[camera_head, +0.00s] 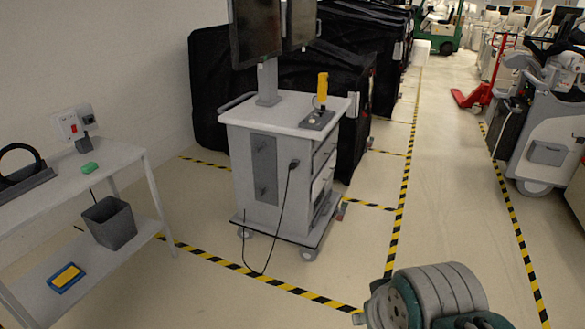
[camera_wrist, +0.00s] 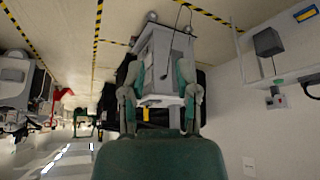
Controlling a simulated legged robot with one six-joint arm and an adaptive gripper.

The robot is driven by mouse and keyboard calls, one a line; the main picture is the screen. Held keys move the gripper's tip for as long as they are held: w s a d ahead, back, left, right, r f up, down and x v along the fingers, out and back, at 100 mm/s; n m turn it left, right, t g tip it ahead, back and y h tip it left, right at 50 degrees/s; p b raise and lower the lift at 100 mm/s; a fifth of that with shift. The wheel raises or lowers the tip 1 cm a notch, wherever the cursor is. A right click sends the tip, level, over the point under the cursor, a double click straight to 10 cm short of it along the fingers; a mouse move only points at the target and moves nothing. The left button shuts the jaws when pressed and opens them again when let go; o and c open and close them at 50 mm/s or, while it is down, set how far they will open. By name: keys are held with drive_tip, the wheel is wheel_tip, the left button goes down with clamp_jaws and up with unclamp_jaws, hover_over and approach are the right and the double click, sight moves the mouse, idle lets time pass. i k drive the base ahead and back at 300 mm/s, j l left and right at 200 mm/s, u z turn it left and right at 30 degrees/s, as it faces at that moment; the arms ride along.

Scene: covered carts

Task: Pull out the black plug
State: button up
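A black plug (camera_head: 294,164) sits in the side of the grey-white cart (camera_head: 262,205), near its right front edge. Its black cable (camera_head: 279,220) hangs down in a loop to the floor. In the wrist view, which is upside down, the cart (camera_wrist: 163,42) stands ahead between the two fingers of my gripper (camera_wrist: 158,78). The fingers are spread wide with nothing between them, and the cart is some distance beyond. The plug is too small to make out clearly there. In the head view only part of my arm shows at the lower right.
Black covered carts (camera_head: 209,90) stand behind. The striped-tape floor (camera_head: 372,262) right of the cart is free.

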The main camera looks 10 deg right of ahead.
sight(292, 166)
drive_tip(key=i+j+z, duration=0.3)
drive_tip(key=i+j, duration=0.3)
drive_tip(key=i+j+z, duration=0.15)
drive_tip(key=i+j, duration=0.2)
drive_tip(key=i+j+z, duration=0.1)
drive_tip(key=i+j, duration=0.25)
drive_tip(key=i+j+z, duration=0.15)
drive_tip(key=j, duration=0.25)
drive_tip(key=i+j+z, duration=0.15)
drive_tip(key=i+j, duration=0.2)
drive_tip(key=i+j+z, duration=0.15)
drive_tip(key=j, duration=0.4)
drive_tip(key=i, duration=0.1)
